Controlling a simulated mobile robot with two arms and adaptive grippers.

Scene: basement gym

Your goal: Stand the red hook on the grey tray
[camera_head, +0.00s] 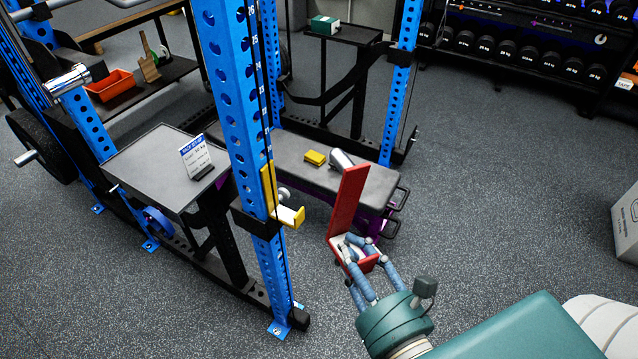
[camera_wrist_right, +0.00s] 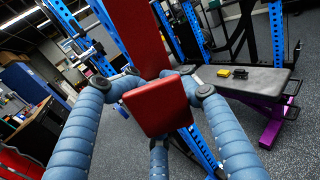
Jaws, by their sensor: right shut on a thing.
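The red hook (camera_head: 348,203) is an L-shaped piece with a long flat plate and a short foot. My right gripper (camera_head: 362,244) is shut on its lower part, and the long plate points up, leaning a little right in the head view. The hook is in the air in front of the bench, apart from any surface. In the right wrist view the red hook (camera_wrist_right: 158,106) sits between the blue fingers. The grey tray (camera_head: 148,165) is a flat top on a stand at the left, beyond the blue upright from the hook. My left gripper is out of view.
A small sign (camera_head: 197,157) stands on the tray's right side; the rest is bare. A blue rack upright (camera_head: 236,110) with a yellow hook (camera_head: 287,213) stands between tray and red hook. A bench (camera_head: 295,158) carries a yellow block (camera_head: 315,158). Open floor lies in front.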

